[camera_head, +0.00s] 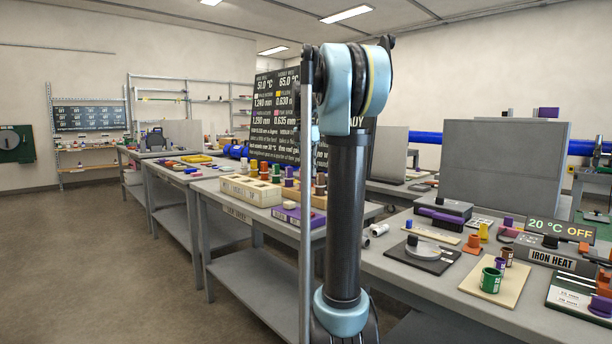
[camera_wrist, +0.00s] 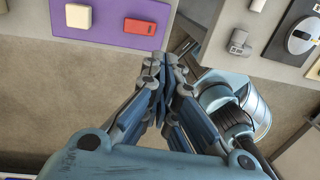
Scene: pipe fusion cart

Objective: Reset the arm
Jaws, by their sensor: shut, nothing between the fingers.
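My gripper (camera_wrist: 166,62) shows in the wrist view with its fingers shut together and nothing between them. It points down over the gap between two tables, above bare floor. Its fingertips are near the edge of a purple mat (camera_wrist: 75,20) that bears a cream block (camera_wrist: 79,16) and a red block (camera_wrist: 139,26). In the head view my arm stands upright in the middle of the picture, and my gripper is not clearly seen there.
The right workbench (camera_head: 400,268) holds an iron heat unit (camera_head: 551,257), a beige board (camera_head: 483,296) with coloured cups, and a grey panel (camera_head: 503,172). The left bench holds a cream block rack (camera_head: 250,190) and a dark display board (camera_head: 268,105). The floor (camera_head: 110,260) at left is clear.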

